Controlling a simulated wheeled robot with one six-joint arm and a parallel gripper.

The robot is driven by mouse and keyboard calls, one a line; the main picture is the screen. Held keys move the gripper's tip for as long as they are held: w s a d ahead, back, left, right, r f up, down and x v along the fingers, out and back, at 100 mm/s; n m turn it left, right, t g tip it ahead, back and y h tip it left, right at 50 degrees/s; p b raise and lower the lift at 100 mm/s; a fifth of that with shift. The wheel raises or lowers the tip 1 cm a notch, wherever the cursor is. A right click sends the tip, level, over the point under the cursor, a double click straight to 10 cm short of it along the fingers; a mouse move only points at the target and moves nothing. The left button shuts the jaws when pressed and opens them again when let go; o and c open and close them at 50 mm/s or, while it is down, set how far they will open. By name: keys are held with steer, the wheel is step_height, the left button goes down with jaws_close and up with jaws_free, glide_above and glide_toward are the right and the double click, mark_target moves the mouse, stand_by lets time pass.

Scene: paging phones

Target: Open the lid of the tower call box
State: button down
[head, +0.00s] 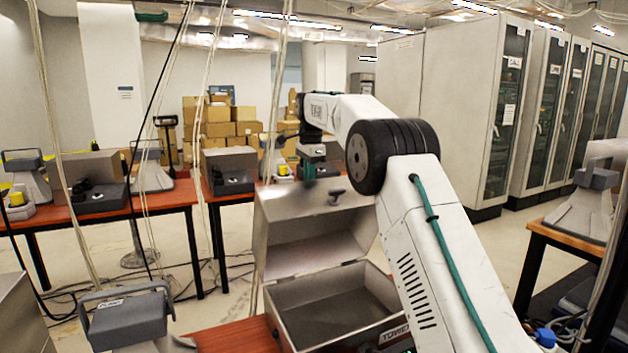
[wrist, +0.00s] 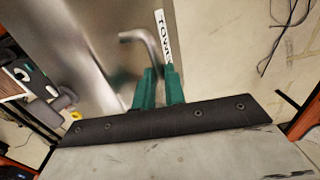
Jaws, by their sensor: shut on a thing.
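The tower call box (head: 340,300) is a grey metal box on a reddish-brown table, with a TOWER label on its front. Its lid (head: 285,225) stands raised, tilted up at the back, and the box's interior shows from above. In the wrist view the lid's metal outer face (wrist: 80,40) fills the upper left, beside a partly readable label (wrist: 163,40). A bent metal handle (wrist: 135,36) runs down to my gripper (wrist: 158,74). Its green fingers are shut on this handle. In the head view my arm reaches over the box, and the fingertips are hidden behind the lid.
A grey phone unit with a handle (head: 128,318) stands left of the box. More call boxes and phones stand on tables (head: 100,210) behind, left, and on a table at right (head: 560,238). Hanging cables (head: 205,130) cross the left side. Tall cabinets (head: 450,110) stand at right.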

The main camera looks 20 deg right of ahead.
steer(key=shift+w+d+f, duration=0.1)
steer(key=shift+w+f, duration=0.2)
steer(key=shift+w, duration=0.55)
steer(key=shift+w+d+f, duration=0.1)
steer(key=shift+w+f, duration=0.15)
steer(key=shift+w, duration=0.6)
steer(key=c, duration=1.5)
jaws_free()
steer(key=shift+a, duration=0.1)
steer(key=shift+a+r, duration=0.1)
steer(key=r, duration=0.3)
steer(key=shift+s+r, duration=0.25)
steer(key=shift+r, duration=0.15)
